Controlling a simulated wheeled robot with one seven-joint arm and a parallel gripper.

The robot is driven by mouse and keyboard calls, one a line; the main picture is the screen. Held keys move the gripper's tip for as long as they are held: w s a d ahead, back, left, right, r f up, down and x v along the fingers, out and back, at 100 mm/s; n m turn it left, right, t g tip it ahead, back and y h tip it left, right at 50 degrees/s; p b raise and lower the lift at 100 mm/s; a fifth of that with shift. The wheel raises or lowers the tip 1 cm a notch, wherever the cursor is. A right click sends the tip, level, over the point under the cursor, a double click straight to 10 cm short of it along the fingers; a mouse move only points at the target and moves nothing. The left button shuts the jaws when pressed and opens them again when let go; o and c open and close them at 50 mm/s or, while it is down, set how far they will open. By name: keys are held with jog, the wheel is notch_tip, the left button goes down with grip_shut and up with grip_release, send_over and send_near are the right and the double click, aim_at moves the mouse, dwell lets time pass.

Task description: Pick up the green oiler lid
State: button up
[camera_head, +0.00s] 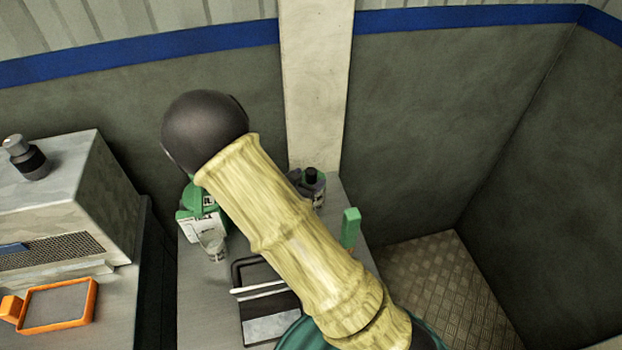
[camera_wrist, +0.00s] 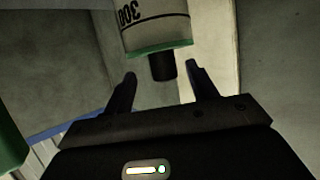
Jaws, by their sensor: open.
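My gripper (camera_wrist: 161,82) shows in the wrist view with its two dark fingers apart and nothing clamped between them. A pale container (camera_wrist: 156,28) with an upside-down "300" and a green band is just beyond the fingertips. Its black cap or spout (camera_wrist: 162,67) points down in the picture, between the fingers' lines; I cannot tell if they touch. In the head view my arm hides the gripper. A green and white container (camera_head: 198,205) stands on the bench, partly hidden by my arm. I cannot tell for sure which green part is the oiler lid.
A small black-topped bottle (camera_head: 313,186) stands at the bench's back right. A clear cup (camera_head: 212,245), a dark tray (camera_head: 262,285) and an upright green piece (camera_head: 350,228) are near my arm. A grey machine (camera_head: 90,195) is at left. A green thing (camera_wrist: 10,145) edges the wrist view.

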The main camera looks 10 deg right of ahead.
aim_at(314, 172)
jog(key=p+x, duration=0.1)
jog(key=x, duration=0.4)
jog(key=shift+w+a+r, duration=0.1)
jog(key=shift+w, duration=0.15)
jog(key=shift+c, duration=0.2)
jog(key=shift+s, duration=0.1)
jog(key=c, duration=1.1)
